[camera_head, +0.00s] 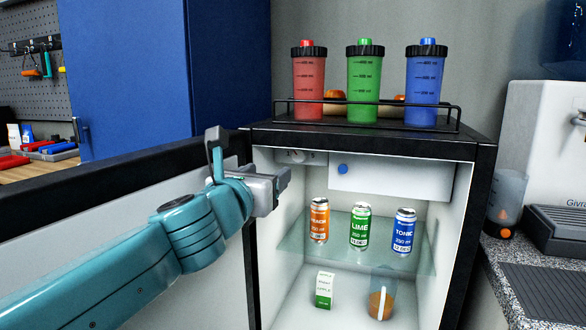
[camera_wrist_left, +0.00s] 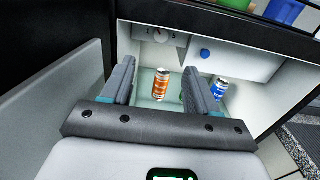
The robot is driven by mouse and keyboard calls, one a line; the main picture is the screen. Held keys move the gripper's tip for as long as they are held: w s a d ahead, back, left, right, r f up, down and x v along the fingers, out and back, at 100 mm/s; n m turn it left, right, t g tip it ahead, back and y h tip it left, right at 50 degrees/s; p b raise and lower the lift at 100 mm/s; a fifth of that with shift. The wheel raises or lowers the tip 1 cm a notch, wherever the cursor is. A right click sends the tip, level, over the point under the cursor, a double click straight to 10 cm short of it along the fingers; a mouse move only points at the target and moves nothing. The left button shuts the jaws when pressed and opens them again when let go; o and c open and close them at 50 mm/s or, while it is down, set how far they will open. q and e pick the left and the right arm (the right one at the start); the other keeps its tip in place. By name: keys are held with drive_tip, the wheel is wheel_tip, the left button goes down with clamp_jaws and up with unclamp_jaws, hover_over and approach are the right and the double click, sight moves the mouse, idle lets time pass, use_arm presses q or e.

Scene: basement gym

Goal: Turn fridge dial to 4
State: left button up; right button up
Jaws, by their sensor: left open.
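The fridge dial (camera_head: 296,156) is a small pale knob on the upper left of the fridge's inner back. In the left wrist view the dial (camera_wrist_left: 160,37) shows between the numbers 1 and 5; where it points is too small to tell. My left gripper (camera_head: 278,182) is at the open fridge's left side, in front of and below the dial, not touching it. In the left wrist view the left gripper (camera_wrist_left: 158,68) has its fingers apart with nothing between them; the dial lies beyond the fingertips. My right gripper is not in view.
A white freezer box (camera_head: 390,181) with a blue knob (camera_head: 343,169) is right of the dial. An orange can (camera_head: 319,221), green can (camera_head: 360,228) and blue can (camera_head: 403,232) stand on the glass shelf (camera_head: 290,240). The open fridge door (camera_head: 110,200) is at left.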

use_arm(q)
drive_tip(key=p, duration=0.5)
approach(298, 155)
drive_tip(key=p+x, duration=0.1)
drive_tip(key=x, duration=0.1)
drive_tip(key=p+x, duration=0.4)
drive_tip(key=shift+w+r, duration=0.35)
drive_tip(key=shift+r, duration=0.05)
drive_tip(key=shift+w+d+f+p, duration=0.15)
drive_tip(key=shift+w+d+p, duration=0.1)
drive_tip(key=shift+w+p, duration=0.4)
drive_tip(key=shift+w+f, duration=0.1)
drive_tip(key=shift+f, duration=0.1)
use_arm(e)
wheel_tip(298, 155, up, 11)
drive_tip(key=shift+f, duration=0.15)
use_arm(q)
drive_tip(key=c, duration=1)
